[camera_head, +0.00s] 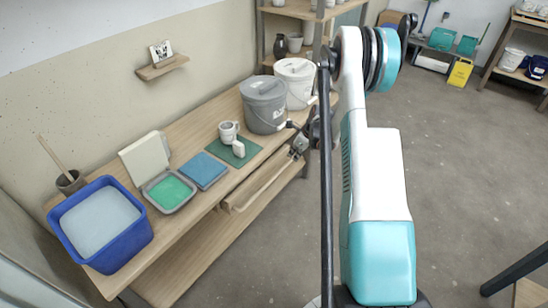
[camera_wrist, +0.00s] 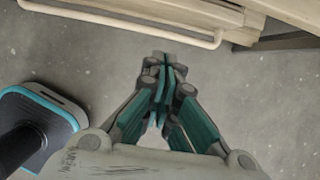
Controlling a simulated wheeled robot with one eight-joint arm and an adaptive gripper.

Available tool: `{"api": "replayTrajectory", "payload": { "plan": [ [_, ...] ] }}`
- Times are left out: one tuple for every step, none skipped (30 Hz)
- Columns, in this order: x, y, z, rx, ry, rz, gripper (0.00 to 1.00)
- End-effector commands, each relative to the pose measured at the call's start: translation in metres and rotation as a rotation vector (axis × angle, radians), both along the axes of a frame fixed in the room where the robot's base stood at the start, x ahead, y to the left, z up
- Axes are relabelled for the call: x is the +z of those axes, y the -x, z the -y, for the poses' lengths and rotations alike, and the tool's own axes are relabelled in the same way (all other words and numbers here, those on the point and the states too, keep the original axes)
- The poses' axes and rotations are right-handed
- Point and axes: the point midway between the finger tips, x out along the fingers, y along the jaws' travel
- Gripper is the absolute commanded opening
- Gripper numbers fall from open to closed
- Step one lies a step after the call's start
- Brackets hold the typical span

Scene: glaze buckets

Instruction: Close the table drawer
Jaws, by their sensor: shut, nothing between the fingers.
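The wooden table (camera_head: 205,207) stands along the wall at the left. Its drawer (camera_head: 262,188) sticks out from under the front edge of the tabletop, so it stands partly open. In the wrist view a pale drawer handle bar (camera_wrist: 130,31) runs across the top, in front of a wooden edge. My gripper (camera_head: 297,151) is beside the right end of the drawer in the head view, partly hidden by my arm. In the wrist view my gripper (camera_wrist: 162,66) is shut and empty, with its fingertips below the bar and apart from it in the picture.
On the tabletop are a blue tub (camera_head: 101,224), a green-filled tray (camera_head: 169,191), a blue tile (camera_head: 203,170), a mug (camera_head: 228,131), a grey bucket (camera_head: 264,105) and a white bucket (camera_head: 295,82).

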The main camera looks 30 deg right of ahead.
Motion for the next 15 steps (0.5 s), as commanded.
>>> {"api": "replayTrajectory", "payload": {
  "plan": [
    [-0.003,0.001,0.001,0.0,0.0,0.004,0.0],
    [-0.005,0.0,0.001,0.0,-0.001,0.005,0.0],
    [-0.009,-0.001,0.0,0.001,-0.001,0.005,0.0],
    [-0.013,-0.003,0.0,0.002,-0.001,0.005,0.0],
    [-0.017,-0.004,-0.001,0.002,-0.001,0.005,0.0],
    [-0.024,-0.007,-0.002,0.002,-0.001,0.005,0.0],
    [-0.029,-0.009,-0.002,0.002,-0.001,0.005,0.0],
    [-0.035,-0.011,-0.003,0.002,-0.001,0.005,0.0],
    [-0.042,-0.013,-0.004,0.002,-0.001,0.004,0.0],
    [-0.048,-0.016,-0.005,0.002,-0.001,0.004,0.0],
    [-0.054,-0.018,-0.006,0.002,-0.001,0.004,0.0],
    [-0.061,-0.021,-0.007,0.002,-0.001,0.004,0.0],
    [-0.067,-0.023,-0.008,0.002,-0.001,0.004,0.0],
    [-0.072,-0.025,-0.009,0.002,-0.001,0.004,0.0],
    [-0.08,-0.027,-0.009,0.002,-0.001,0.004,0.0]
  ]
}}
